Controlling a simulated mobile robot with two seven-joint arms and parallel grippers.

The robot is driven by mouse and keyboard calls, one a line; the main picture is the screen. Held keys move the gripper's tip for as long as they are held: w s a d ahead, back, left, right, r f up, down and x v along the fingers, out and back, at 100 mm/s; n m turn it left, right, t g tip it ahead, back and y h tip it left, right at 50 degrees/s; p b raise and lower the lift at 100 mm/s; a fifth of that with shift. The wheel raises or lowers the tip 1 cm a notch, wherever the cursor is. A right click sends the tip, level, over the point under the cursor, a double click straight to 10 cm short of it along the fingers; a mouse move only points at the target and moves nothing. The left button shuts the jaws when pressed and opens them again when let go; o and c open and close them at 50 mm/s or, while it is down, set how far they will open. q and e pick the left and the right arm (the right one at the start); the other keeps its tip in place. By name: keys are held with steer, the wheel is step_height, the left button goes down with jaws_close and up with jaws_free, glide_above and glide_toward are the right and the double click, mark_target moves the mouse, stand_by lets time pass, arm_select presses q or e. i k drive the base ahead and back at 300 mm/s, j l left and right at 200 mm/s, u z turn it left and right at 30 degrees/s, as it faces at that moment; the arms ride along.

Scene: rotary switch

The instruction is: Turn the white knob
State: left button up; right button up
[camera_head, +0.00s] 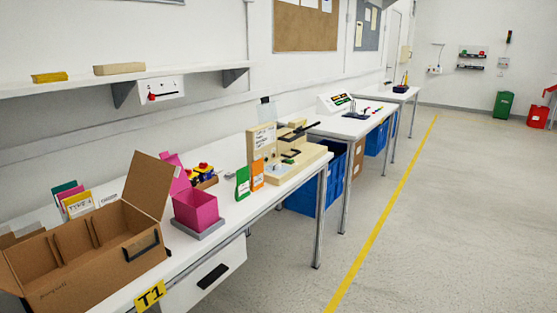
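I cannot make out a white knob for certain in the head view. A white box with a red and dark part (163,90) is mounted on the wall just under the shelf. A white sloped-front device with green and dark markings (335,103) stands on the second table. Details on both are too small to tell. Neither of my grippers is in view.
The near table (225,226) holds an open cardboard box (145,182), a pink bin (196,210), a beige fixture (295,165) and coloured cards. Blue crates (330,185) are under the tables. The floor right of the yellow line (382,215) is clear.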

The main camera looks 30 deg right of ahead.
mark_target(276, 166)
steer(key=i+l, duration=0.2)
steer(key=l, duration=0.2)
steer(key=i+l, duration=0.15)
steer(key=l, duration=0.2)
steer(key=i+l+u, duration=0.1)
steer(key=l, duration=0.3)
steer(key=i+l, duration=0.3)
steer(key=i+l+u, duration=0.1)
steer(key=l, duration=0.35)
steer(key=i+l, duration=0.2)
steer(key=l, duration=0.2)
steer(key=i+l, duration=0.15)
steer(key=l, duration=0.25)
steer(key=u, duration=0.05)
